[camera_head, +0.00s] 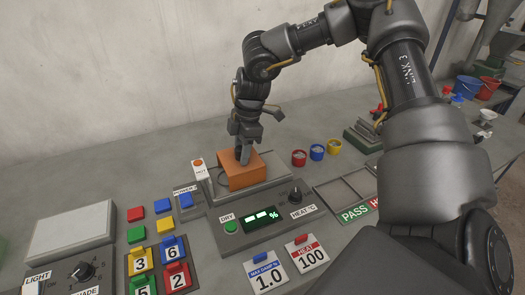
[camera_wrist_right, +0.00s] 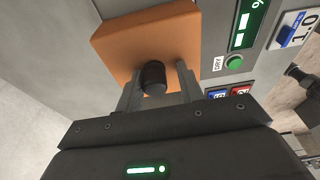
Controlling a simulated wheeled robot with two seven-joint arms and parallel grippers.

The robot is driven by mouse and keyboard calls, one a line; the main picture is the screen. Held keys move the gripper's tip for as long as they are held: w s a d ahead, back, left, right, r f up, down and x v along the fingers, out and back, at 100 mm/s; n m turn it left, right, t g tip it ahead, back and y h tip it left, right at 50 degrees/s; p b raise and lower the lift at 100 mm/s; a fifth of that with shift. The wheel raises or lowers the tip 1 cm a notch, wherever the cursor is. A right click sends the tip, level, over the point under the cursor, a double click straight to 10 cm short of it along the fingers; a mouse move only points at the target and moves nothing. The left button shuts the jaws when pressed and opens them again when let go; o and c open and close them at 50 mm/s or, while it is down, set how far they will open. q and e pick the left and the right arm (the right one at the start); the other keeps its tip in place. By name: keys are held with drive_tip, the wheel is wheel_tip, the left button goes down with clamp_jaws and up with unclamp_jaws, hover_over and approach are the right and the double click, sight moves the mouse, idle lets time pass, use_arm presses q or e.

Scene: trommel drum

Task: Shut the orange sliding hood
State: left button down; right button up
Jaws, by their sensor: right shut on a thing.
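The orange sliding hood (camera_head: 246,172) sits on the grey instrument at the middle of the bench in the head view. A dark ring shape shows partly at its left side. In the right wrist view the hood (camera_wrist_right: 130,42) fills the upper middle, with a black knob (camera_wrist_right: 152,78) standing on it. My right gripper (camera_head: 244,152) reaches down onto the hood from above. Its two fingers (camera_wrist_right: 158,84) stand on either side of the knob, shut on it. The contact itself is partly hidden by the knob and fingers. My left gripper is in neither view.
The instrument's panel has a green DRY button (camera_head: 231,227), a lit display (camera_head: 261,217) and a HEAT knob (camera_head: 295,193). Coloured blocks and number tiles (camera_head: 140,262) lie to the left. Three small cups (camera_head: 317,152) and a PASS tray (camera_head: 345,200) are to the right.

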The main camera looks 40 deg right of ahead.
sight(228, 163)
drive_tip(key=shift+w+a+f+b, duration=0.1)
drive_tip(key=shift+w+a+b, duration=0.15)
drive_tip(key=shift+a, duration=0.35)
drive_tip(key=shift+w+a+f+b, duration=0.15)
drive_tip(key=shift+a+b, duration=0.2)
drive_tip(key=shift+a, duration=0.2)
drive_tip(key=shift+w+a+f+b, duration=0.1)
drive_tip(key=shift+w+a+b, duration=0.15)
drive_tip(key=shift+a, duration=0.35)
